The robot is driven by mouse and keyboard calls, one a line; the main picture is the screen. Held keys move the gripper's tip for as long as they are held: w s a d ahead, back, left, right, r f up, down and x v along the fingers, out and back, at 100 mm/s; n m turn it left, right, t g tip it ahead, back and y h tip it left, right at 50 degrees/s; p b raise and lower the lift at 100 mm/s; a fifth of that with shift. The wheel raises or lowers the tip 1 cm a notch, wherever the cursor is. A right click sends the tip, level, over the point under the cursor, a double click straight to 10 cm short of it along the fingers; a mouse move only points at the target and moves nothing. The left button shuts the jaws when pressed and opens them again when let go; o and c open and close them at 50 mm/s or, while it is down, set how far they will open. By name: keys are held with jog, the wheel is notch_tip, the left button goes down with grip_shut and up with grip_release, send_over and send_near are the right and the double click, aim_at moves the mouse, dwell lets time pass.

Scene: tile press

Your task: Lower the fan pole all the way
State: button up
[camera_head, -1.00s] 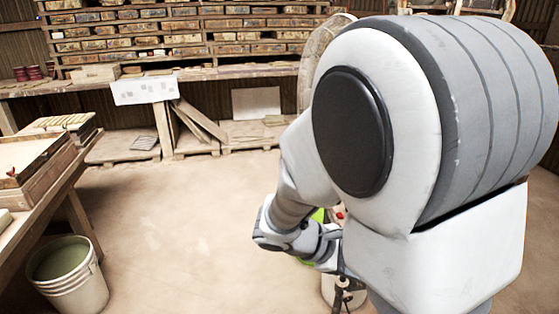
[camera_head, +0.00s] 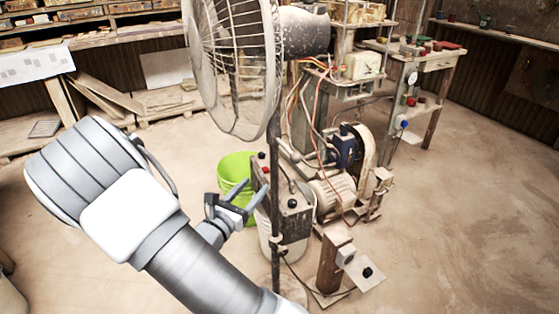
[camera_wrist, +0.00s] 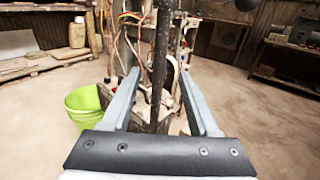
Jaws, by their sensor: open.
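The fan (camera_head: 235,62) is a round wire cage with a grey motor behind it, standing high in the head view. In the wrist view, the pole (camera_wrist: 161,45) lines up between my open fingers (camera_wrist: 159,72). I cannot tell whether it stands between them or just beyond the tips. The pole's foot is hidden by my arm.
A green bucket (camera_head: 233,172) stands just behind my gripper, and a white bucket (camera_head: 268,240) behind the pole. The press machine (camera_head: 335,190) with hanging cables is close behind. A pedal post (camera_head: 330,265) stands on the right. Floor is free at the far right.

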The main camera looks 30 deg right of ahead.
aim_at(274, 167)
jog(key=b+x, duration=0.3)
jog(key=x, duration=1.2)
grip_shut()
dwell(0.9)
